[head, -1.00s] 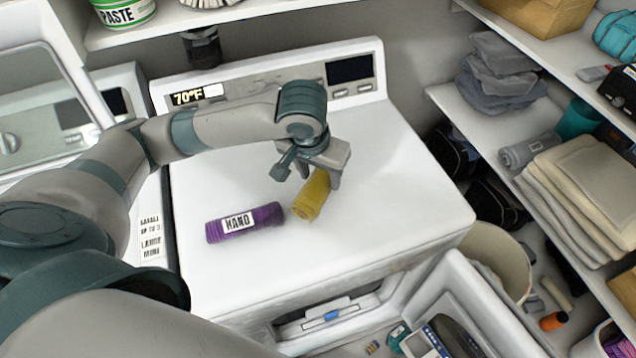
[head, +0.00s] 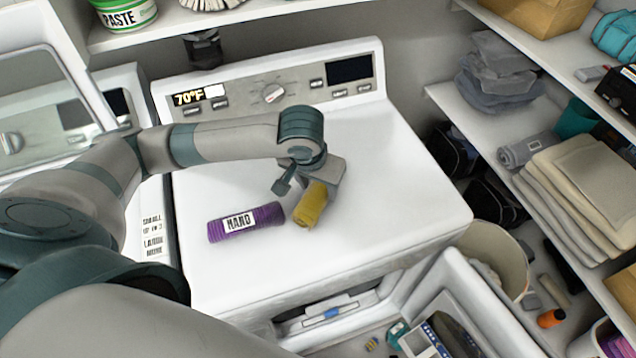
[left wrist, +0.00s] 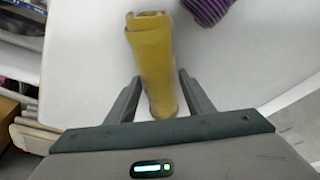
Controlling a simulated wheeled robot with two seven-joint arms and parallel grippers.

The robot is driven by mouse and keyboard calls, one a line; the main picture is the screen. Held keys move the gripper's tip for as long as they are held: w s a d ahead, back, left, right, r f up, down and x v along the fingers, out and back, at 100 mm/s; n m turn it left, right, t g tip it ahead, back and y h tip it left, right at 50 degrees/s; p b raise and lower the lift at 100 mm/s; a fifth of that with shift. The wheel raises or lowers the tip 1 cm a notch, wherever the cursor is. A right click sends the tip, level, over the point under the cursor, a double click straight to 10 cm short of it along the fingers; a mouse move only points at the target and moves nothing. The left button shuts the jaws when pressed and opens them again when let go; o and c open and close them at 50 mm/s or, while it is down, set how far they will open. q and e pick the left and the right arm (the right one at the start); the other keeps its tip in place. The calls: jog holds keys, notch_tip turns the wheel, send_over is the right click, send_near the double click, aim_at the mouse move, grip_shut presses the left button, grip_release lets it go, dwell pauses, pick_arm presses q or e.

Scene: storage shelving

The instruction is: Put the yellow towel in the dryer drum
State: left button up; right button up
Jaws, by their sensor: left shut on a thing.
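The rolled yellow towel (head: 309,206) lies on the white top of the dryer (head: 400,185). My left gripper (head: 318,187) is over the towel's far end with its fingers down. In the left wrist view the yellow towel (left wrist: 152,62) runs between the two fingers of my left gripper (left wrist: 159,78), which is shut on it. The towel appears to be still at the level of the dryer top. The dryer's front opening (head: 335,312) shows below the front edge; the drum inside is mostly hidden. My right gripper is not in view.
A rolled purple towel (head: 246,222) labelled HAND lies just left of the yellow one. The open white door (head: 465,275) stands at the lower right. A cream bin (head: 500,240) and shelves with folded towels (head: 575,185) line the right side. The dryer top's right side is clear.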

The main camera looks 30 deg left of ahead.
pick_arm(q)
jog(key=shift+f, duration=0.1)
jog(key=o, duration=1.2)
jog(key=shift+s+r, duration=0.1)
jog(key=shift+r, duration=0.55)
jog(key=b+v, duration=0.1)
jog(key=v, duration=1)
jog(key=shift+b, duration=0.4)
